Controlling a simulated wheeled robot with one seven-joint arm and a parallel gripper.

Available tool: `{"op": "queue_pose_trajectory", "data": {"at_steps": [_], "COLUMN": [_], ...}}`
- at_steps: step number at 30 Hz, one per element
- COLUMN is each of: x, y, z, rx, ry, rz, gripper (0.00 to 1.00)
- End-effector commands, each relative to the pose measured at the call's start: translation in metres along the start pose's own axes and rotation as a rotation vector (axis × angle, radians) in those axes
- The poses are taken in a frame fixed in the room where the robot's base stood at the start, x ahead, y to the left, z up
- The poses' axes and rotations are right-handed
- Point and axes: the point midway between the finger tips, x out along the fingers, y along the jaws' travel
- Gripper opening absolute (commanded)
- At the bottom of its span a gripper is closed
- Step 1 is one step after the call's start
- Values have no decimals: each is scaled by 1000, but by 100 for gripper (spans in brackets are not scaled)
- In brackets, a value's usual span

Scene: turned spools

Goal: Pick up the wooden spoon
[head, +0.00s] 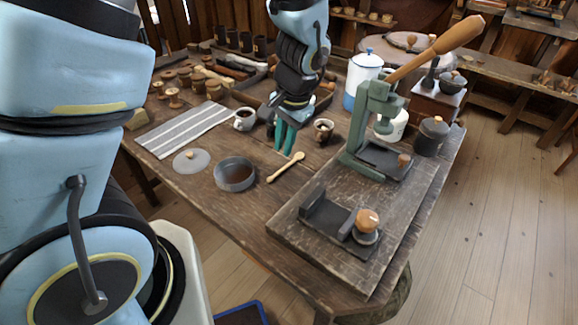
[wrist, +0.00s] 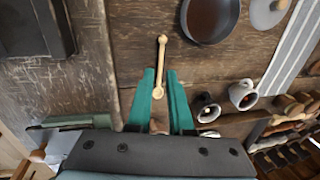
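The wooden spoon (head: 286,168) lies on the dark plank table, its bowl end toward the far right and its handle toward the near left. In the wrist view the spoon (wrist: 161,66) has its bowl between my teal fingers and its handle pointing up, away from them. My gripper (head: 284,148) points down with its fingers apart, just behind the spoon's bowl in the head view. In the wrist view my gripper (wrist: 160,74) is open and empty. I cannot tell the exact height of the fingertips above the table.
A dark round pan (head: 235,174) sits left of the spoon. A white mug (head: 244,119) and a brown-filled cup (head: 323,131) stand near my gripper. A green lever press (head: 375,135) and a raised board (head: 290,222) lie to the right. Bare table surrounds the spoon's handle.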

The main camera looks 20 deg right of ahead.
Motion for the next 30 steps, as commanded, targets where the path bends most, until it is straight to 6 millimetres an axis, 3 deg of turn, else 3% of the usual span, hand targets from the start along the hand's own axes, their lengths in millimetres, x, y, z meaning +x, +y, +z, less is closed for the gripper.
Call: {"op": "queue_pose_trajectory", "data": {"at_steps": [6,14,24,30], "x": [32,47,86,94], "y": [-1,-1,-2,-2], "z": [1,0,-4,-5], "rx": [-3,-3,-1,-2], "ry": [-5,-3,-4,0], "rz": [0,1,1,1], "gripper": [19,19,19,19]}}
